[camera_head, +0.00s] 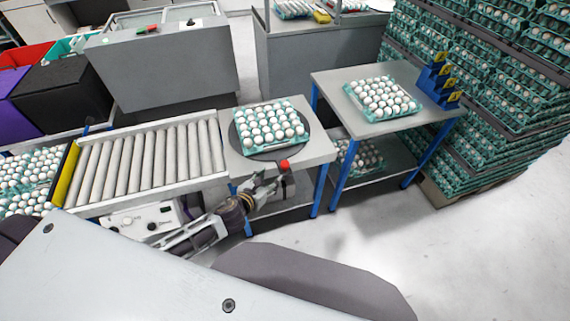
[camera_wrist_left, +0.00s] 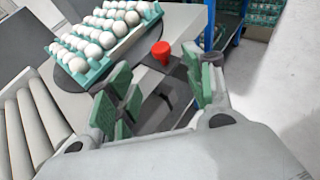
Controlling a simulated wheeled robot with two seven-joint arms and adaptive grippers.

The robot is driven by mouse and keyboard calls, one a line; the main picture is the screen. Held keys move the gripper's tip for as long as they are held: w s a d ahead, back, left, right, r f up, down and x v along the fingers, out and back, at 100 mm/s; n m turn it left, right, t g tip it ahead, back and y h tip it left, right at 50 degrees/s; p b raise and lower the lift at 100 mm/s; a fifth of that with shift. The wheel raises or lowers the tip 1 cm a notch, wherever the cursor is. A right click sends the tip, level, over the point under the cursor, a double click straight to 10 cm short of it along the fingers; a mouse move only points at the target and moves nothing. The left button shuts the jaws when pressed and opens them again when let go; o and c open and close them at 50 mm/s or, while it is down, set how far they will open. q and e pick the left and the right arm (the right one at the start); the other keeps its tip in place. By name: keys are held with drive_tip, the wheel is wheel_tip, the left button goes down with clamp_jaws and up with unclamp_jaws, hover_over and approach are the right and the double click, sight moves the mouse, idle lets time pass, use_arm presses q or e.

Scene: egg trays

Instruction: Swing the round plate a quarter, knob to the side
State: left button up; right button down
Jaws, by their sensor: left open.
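The dark round plate (camera_head: 262,155) lies flat on the grey table at the end of the roller conveyor. A teal tray of white eggs (camera_head: 269,126) sits on it and hides most of it. The red knob (camera_head: 284,165) stands at the plate's front right, near the table's front edge; it also shows in the left wrist view (camera_wrist_left: 161,50). My left gripper (camera_head: 270,183) is at the front edge, just short of the knob. In the left wrist view its green-padded fingers (camera_wrist_left: 160,88) are spread apart and empty, with the knob beyond the gap. My right gripper is not in view.
The roller conveyor (camera_head: 150,157) adjoins the table on the left. A second table (camera_head: 345,85) with an egg tray and a blue rack (camera_head: 437,85) stands to the right. Tall stacks of egg trays (camera_head: 500,130) stand far right. Floor at front right is clear.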

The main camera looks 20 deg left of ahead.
sight(284, 164)
use_arm(q)
drive_tip(key=shift+x, duration=6.85)
drive_tip(key=shift+f, duration=0.1)
clamp_jaws()
